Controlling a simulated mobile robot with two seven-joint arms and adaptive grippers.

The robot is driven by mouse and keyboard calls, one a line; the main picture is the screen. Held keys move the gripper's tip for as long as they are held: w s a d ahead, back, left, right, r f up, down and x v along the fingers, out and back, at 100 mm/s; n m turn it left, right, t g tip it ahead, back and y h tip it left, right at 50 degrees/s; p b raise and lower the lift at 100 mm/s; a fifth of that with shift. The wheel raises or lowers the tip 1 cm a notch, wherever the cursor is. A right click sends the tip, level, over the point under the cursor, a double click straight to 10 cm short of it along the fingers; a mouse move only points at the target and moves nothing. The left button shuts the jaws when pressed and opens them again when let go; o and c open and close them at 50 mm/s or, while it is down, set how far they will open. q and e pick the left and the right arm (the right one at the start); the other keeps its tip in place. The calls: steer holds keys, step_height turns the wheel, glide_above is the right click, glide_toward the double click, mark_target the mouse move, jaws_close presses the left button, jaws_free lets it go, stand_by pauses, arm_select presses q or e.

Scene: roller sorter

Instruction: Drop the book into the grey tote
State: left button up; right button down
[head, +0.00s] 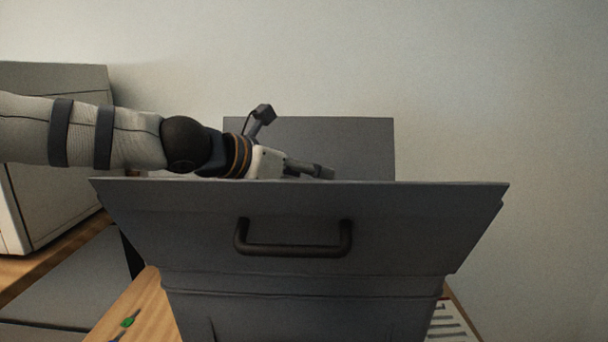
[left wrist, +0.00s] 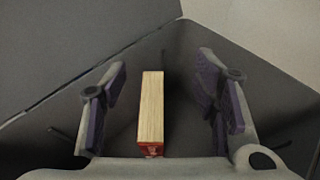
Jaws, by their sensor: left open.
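The grey tote (head: 300,215) fills the middle of the head view, its front wall with a dark handle facing me. My left gripper (head: 322,172) reaches in from the left behind the front rim, low at the tote's opening. In the left wrist view the gripper (left wrist: 165,95) is open, with purple pads apart. The book (left wrist: 151,105) is between the fingers, its pale page edge facing the camera and a bit of red at the near end. Gaps show on both sides of it. The front wall hides the book from the head view. My right gripper is not in view.
A large pale box-shaped unit (head: 60,85) stands at the left on a wooden surface. A small green item (head: 128,321) lies on wood at the lower left. A striped white item (head: 452,325) shows at the lower right. A plain wall is behind.

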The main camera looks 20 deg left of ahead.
arm_select(q)
steer(key=v, duration=1.2)
